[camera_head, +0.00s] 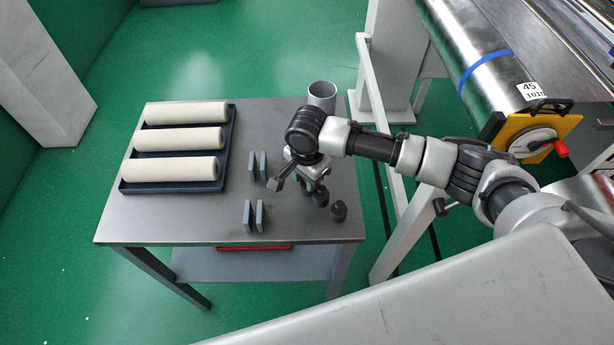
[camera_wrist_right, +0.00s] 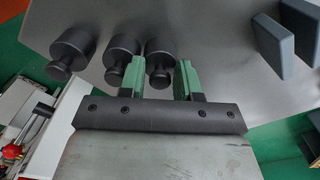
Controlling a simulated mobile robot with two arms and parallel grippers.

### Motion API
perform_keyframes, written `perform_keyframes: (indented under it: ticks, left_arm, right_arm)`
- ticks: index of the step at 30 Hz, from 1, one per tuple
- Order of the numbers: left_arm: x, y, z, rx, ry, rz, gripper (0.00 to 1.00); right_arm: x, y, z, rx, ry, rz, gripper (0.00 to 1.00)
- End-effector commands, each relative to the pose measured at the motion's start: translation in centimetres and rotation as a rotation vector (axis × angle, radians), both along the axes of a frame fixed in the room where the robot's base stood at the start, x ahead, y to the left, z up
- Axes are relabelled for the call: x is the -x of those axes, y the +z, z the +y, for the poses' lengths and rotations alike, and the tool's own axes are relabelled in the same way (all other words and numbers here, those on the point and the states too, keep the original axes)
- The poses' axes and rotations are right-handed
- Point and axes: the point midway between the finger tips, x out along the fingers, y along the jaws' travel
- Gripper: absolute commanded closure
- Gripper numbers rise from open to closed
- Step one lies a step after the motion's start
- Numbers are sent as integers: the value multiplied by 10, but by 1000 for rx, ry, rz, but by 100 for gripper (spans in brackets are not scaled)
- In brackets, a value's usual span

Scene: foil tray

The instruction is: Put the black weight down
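Several dark blocks aside, three black weights stand in a row near the table's right front corner. In the right wrist view they are a left weight (camera_wrist_right: 72,50), a middle weight (camera_wrist_right: 121,55) and a right weight (camera_wrist_right: 160,52). In the head view the front weight (camera_head: 338,211) is clear, and the others are close under my gripper. My right gripper (camera_head: 308,182) is low over the row. In the wrist view its green fingers (camera_wrist_right: 160,68) stand apart on both sides of the right weight's knob, with a slight gap showing. My left gripper is out of view.
The grey table (camera_head: 190,218) holds a dark blue tray (camera_head: 232,150) with three pale rolls. Blue-grey upright plates stand in two pairs, a rear pair (camera_head: 260,166) and a front pair (camera_head: 256,215). A grey cup (camera_head: 322,92) stands at the back right edge. The left front is clear.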

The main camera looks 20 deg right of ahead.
Motion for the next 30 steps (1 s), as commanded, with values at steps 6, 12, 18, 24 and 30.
perform_keyframes:
  ticks: [6, 12, 18, 24, 30]
  left_arm:
    - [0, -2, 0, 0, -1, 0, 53]
    - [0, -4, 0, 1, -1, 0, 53]
    - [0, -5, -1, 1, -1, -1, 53]
    - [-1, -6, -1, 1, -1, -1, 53]
    - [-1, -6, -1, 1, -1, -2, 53]
  right_arm:
    - [-1, 29, 0, -3, 0, -3, 67]
    - [-1, 74, 1, -3, 1, -4, 67]
    - [0, 107, 0, -2, 0, -2, 67]
    - [0, 120, 0, -1, 0, 0, 67]
    - [0, 121, 0, -1, 0, 0, 67]
